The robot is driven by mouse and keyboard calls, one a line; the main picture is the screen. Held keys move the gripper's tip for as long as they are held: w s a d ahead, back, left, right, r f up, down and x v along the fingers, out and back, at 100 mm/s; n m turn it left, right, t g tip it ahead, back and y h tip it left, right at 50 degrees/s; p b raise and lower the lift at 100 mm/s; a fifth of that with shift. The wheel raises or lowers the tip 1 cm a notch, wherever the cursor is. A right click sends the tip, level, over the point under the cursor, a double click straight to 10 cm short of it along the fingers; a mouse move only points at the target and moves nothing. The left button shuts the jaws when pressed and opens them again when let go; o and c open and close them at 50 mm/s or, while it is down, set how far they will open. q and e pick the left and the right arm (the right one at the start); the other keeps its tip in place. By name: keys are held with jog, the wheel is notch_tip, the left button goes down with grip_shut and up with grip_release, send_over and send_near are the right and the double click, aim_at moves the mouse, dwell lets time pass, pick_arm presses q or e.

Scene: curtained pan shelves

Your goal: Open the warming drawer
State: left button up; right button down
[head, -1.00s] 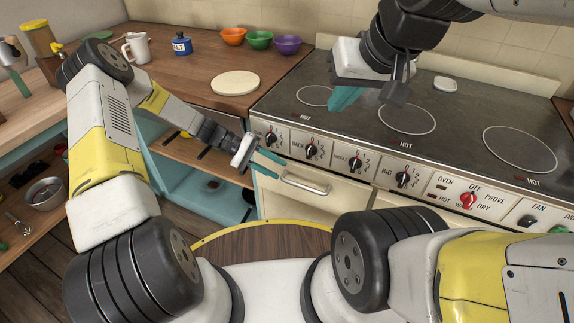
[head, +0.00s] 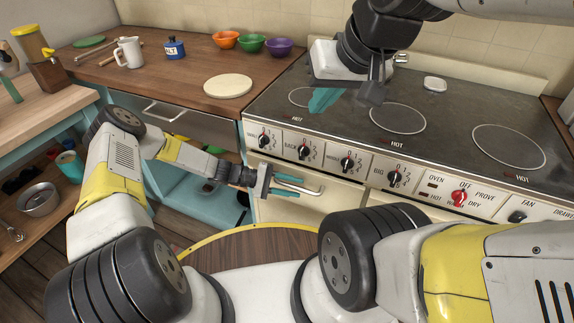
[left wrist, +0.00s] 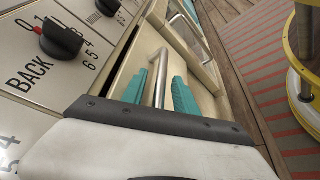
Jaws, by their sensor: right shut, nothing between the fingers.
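A cream front panel (head: 283,204) with a metal bar handle (head: 314,187) is below the stove's knobs; it looks closed, and I take it for the warming drawer. My left gripper (head: 298,187) is at this handle. In the left wrist view, the handle (left wrist: 160,72) runs between its two teal fingers (left wrist: 160,92), with gaps visible on both sides, so it is open and not clamped. The handle's near end is hidden by the gripper. My right gripper (head: 325,100) is shut and empty, above the left side of the cooktop.
The stove's knob row (head: 347,163) is just above the handle. The cooktop (head: 440,115) holds a small white object (head: 435,83). A second handle (left wrist: 188,25) shows beyond.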

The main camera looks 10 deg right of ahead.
pick_arm(q)
jog(key=shift+d, duration=0.2)
jog(key=shift+c, duration=0.4)
grip_shut()
dwell(1.0)
